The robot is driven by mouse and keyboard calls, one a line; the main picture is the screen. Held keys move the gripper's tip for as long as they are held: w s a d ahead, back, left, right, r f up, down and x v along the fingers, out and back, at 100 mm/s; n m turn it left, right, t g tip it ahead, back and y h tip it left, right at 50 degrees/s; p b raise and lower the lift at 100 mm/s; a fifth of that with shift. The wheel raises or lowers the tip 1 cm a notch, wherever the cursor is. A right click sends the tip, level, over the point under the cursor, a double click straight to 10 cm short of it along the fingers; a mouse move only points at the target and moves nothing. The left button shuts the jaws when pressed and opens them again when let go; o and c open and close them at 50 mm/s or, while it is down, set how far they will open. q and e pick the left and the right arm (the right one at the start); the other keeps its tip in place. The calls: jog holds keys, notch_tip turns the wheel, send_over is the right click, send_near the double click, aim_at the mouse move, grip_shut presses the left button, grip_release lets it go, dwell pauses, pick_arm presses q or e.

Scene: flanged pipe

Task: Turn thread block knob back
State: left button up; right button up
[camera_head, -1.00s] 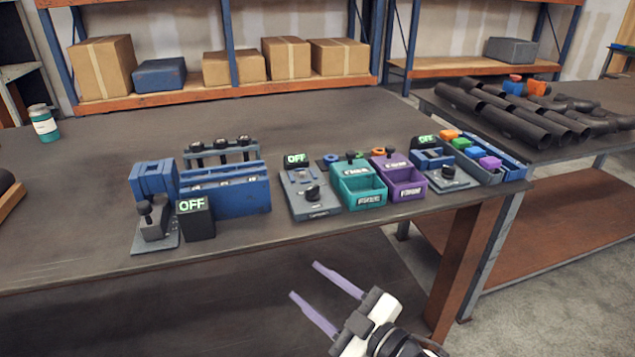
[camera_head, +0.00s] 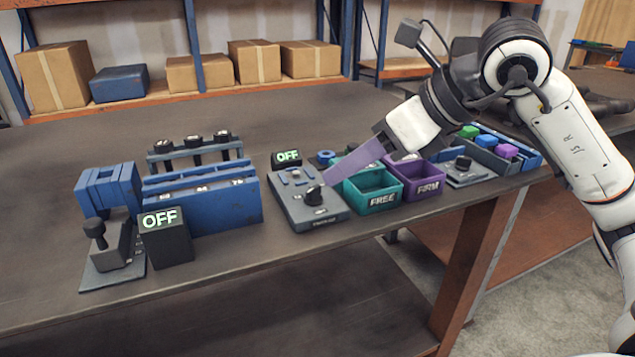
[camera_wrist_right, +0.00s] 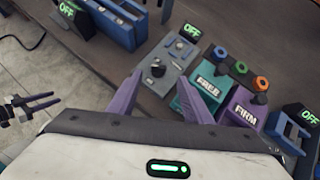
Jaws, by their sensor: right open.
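A grey block (camera_head: 306,207) with a black knob (camera_head: 314,195) stands near the table's front edge. A black display (camera_head: 286,157) behind it reads OFF in green. The block's front label is too small to read. My right gripper (camera_head: 329,179) reaches in from the right, its purple finger beside the knob; the other finger is hidden in the head view. In the right wrist view the open fingers (camera_wrist_right: 160,80) point toward the block, with the knob (camera_wrist_right: 158,70) between their tips; I see no contact. My left gripper (camera_wrist_right: 57,99) shows at the left there, fingers apart and empty.
A teal bin (camera_head: 371,192) and a purple bin (camera_head: 424,178) stand close right of the block. A second grey knob block (camera_head: 467,171) is further right. A blue rack (camera_head: 215,200) and another OFF display (camera_head: 167,238) are left.

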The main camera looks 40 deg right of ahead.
aim_at(314, 188)
jog(key=x, duration=0.8)
jog(key=shift+f, duration=0.1)
jog(key=c, duration=1.1)
